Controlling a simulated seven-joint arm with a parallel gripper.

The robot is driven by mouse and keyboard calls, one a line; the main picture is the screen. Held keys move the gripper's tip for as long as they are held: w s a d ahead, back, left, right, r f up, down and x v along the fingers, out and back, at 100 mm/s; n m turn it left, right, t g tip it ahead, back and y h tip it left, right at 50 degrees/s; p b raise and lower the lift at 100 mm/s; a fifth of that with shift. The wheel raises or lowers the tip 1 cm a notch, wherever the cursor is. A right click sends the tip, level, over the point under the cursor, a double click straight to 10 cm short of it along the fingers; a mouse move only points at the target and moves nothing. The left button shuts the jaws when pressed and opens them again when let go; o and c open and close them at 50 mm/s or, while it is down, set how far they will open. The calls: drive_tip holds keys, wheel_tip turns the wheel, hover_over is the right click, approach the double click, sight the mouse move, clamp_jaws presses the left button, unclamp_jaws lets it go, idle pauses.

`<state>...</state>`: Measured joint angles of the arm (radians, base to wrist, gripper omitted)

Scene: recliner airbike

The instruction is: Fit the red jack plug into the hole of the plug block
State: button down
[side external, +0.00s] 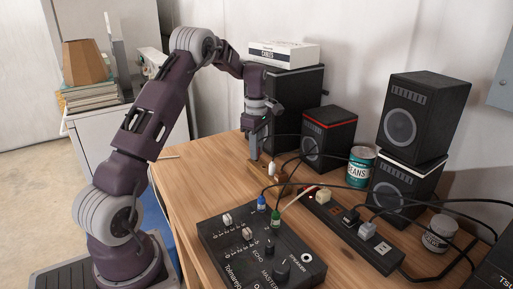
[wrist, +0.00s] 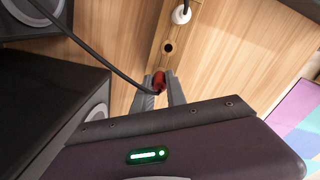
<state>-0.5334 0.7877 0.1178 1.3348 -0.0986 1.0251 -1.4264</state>
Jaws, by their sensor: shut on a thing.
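The red jack plug (wrist: 158,78) is held between the fingertips of my gripper (wrist: 159,87) in the wrist view, with a black cable running from it to the upper left. The plug block (wrist: 165,22) is a narrow wooden strip with one dark open hole (wrist: 168,48) just beyond the red plug. A white plug (wrist: 181,14) sits in the block farther along. In the side view my gripper (side external: 254,150) points down beside the block (side external: 276,187) and the white plug (side external: 271,168). I cannot make out the red plug there. Its tip height relative to the hole is unclear.
A black mixer (side external: 250,245) with blue (side external: 262,202) and green (side external: 276,217) plugs stands in front. A power strip (side external: 350,230), a bean can (side external: 361,167) and several speakers (side external: 328,140) crowd the right and back. Loose cables cross near the block. Bare table shows to the left.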

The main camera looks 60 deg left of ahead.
drive_tip(key=shift+f, duration=0.45)
drive_tip(key=c, duration=1.3)
unclamp_jaws()
drive_tip(key=shift+o, duration=0.2)
wheel_tip(320, 180, up, 7)
